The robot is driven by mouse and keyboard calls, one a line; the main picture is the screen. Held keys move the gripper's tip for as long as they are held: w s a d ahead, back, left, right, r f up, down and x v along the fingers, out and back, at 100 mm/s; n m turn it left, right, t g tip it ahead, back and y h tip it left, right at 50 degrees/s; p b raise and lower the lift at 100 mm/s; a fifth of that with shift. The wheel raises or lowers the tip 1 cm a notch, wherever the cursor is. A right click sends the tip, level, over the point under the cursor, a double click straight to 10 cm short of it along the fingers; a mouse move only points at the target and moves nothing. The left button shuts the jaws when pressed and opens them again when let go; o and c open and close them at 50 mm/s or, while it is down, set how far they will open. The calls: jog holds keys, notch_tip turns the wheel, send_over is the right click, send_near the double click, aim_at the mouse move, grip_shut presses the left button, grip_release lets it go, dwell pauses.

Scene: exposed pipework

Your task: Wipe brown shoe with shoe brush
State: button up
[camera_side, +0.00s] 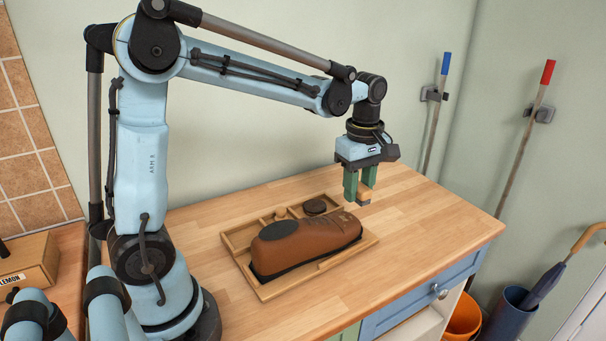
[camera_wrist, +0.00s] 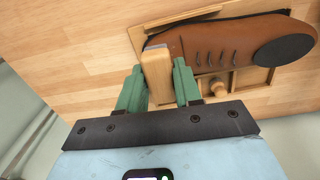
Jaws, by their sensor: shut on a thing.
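The brown shoe (camera_side: 308,243) lies in a shallow wooden tray (camera_side: 265,290), with its dark opening to the left and its toe to the right. It also shows at the top of the wrist view (camera_wrist: 215,40). My gripper (camera_side: 360,190) has green fingers and is shut on the shoe brush (camera_wrist: 157,75), a wooden block with a greyish end. In the side view the brush (camera_side: 366,194) hangs at the toe end of the shoe. In the wrist view the brush end is right beside the toe. I cannot tell whether they touch.
A dark round item (camera_side: 315,206) sits in a rear compartment of the tray. The wooden tabletop (camera_side: 430,215) is clear to the right. A box marked LEMON (camera_side: 28,262) stands at far left. An orange bucket (camera_side: 463,318) and a blue umbrella stand (camera_side: 508,315) are beyond the right edge.

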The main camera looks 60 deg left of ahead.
aim_at(349, 220)
jog(key=shift+f, duration=2.7)
jog(key=shift+a+f, duration=0.5)
jog(key=shift+f, duration=0.15)
jog(key=shift+c, duration=0.8)
jog(key=shift+s+a+f, duration=0.1)
jog(key=shift+a+f, duration=0.1)
jog(key=shift+a, duration=0.2)
jog(key=shift+s+a, duration=0.15)
jog(key=shift+a, duration=2.1)
jog(key=shift+w+d, duration=0.2)
jog(key=shift+d, duration=2.8)
jog(key=shift+s+d, duration=0.15)
jog(key=shift+s, duration=0.3)
jog(key=shift+s+a, duration=0.2)
jog(key=shift+a, duration=3.05)
jog(key=d, duration=0.6)
jog(key=shift+w+d, duration=0.25)
jog(key=shift+r, duration=4.25)
